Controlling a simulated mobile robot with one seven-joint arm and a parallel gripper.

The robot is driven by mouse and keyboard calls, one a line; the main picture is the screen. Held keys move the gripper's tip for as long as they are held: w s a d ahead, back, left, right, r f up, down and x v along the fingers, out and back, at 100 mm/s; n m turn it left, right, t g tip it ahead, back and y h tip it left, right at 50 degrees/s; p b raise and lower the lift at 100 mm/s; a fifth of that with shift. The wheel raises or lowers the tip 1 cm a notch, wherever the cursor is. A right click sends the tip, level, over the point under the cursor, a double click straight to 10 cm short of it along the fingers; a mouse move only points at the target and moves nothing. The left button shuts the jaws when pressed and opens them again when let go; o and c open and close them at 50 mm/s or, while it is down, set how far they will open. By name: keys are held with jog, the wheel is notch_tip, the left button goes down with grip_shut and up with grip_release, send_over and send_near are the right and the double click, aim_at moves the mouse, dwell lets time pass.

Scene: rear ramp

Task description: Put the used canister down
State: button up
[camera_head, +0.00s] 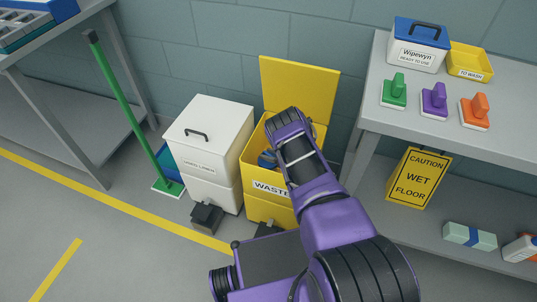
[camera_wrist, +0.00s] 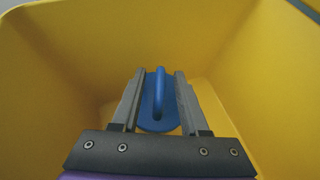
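The yellow bin (camera_head: 270,205) labelled "WASTE" stands against the wall with its lid raised. My gripper reaches down into it, and my arm hides much of the opening in the head view. In the wrist view my gripper (camera_wrist: 158,80) is open. A blue lid with a loop handle (camera_wrist: 158,118), apparently the used canister's top, lies between and below the fingers. The handle stands between the fingers with a gap on each side. The canister's body is hidden. A bit of blue (camera_head: 267,159) shows inside the bin in the head view. Yellow walls (camera_wrist: 60,70) surround the gripper.
A white lidded bin (camera_head: 208,150) stands close on the left. A wet-floor sign (camera_head: 419,178) leans below. A green broom (camera_head: 125,110) stands at left.

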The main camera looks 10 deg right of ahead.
jog(key=p+v, duration=0.2)
jog(key=v, duration=0.5)
jog(key=shift+s+r, duration=0.15)
jog(key=shift+s, duration=0.1)
jog(key=shift+d, duration=0.1)
dwell(0.4)
